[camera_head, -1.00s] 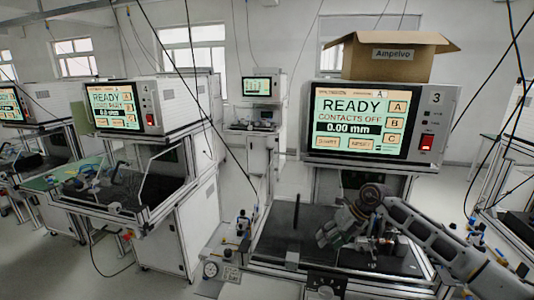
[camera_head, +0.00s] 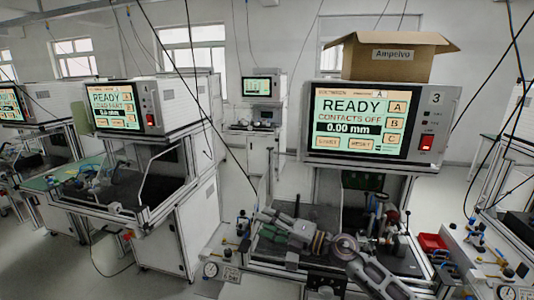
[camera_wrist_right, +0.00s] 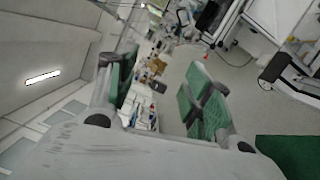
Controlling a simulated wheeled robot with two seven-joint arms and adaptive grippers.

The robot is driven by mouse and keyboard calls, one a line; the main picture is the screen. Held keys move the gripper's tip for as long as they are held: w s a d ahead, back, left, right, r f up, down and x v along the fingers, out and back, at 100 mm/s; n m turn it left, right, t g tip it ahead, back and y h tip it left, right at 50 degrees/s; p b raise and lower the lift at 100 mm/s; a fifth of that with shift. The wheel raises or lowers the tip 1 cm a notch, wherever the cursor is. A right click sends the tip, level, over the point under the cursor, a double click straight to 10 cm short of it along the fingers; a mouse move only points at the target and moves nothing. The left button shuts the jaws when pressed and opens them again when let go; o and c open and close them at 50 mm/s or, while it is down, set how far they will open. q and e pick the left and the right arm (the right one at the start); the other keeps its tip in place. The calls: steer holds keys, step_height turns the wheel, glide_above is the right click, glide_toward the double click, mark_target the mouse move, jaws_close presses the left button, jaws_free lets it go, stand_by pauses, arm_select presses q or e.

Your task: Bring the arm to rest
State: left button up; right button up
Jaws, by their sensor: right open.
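My right arm comes in from the lower right of the head view. Its gripper (camera_head: 268,224) points left over the front left part of the dark bench of station 3 (camera_head: 315,215). In the right wrist view the green-padded fingers (camera_wrist_right: 163,88) stand wide apart with nothing between them. The gripper is open and empty. The fixture (camera_head: 388,225) on the bench is now visible behind and right of the gripper. My left gripper is not in view.
The station 3 screen (camera_head: 360,122) reads READY, CONTACTS OFF, 0.00 mm. A cardboard box (camera_head: 400,50) sits on top of its housing. A red bin (camera_head: 432,242) is at the bench's right. Another station (camera_head: 120,185) stands at left, and thin cables hang across the view.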

steer(key=d+m+t+h, duration=0.8)
steer(key=m+t, duration=0.3)
steer(key=m, duration=0.6)
steer(key=s+d+f+m+g+h, duration=0.4)
steer(key=s+d+f+m+h, duration=0.1)
steer(key=d+f+m+h, duration=0.45)
steer(key=s+d+f+m+g, duration=0.1)
steer(key=s+f+m+g, duration=0.1)
steer(key=s+f+g, duration=0.35)
steer(key=s+d+f+m+g+y, duration=0.1)
steer(key=s+d+f+g, duration=0.15)
steer(key=s+f, duration=0.6)
steer(key=s+d+f+m+g, duration=0.1)
steer(key=s+f+m+g, duration=0.2)
steer(key=s, duration=0.8)
steer(key=s+f+n+g, duration=0.2)
steer(key=s+f, duration=0.1)
steer(key=f, duration=2.9)
steer(key=s+d+f, duration=0.2)
steer(key=s+f, duration=0.8)
steer(key=s, duration=0.1)
steer(key=s+d+f+g, duration=0.1)
steer(key=s+d+f, duration=0.1)
steer(key=s+f, duration=0.7)
steer(key=shift+s+f, duration=0.4)
steer(key=shift+s, duration=0.85)
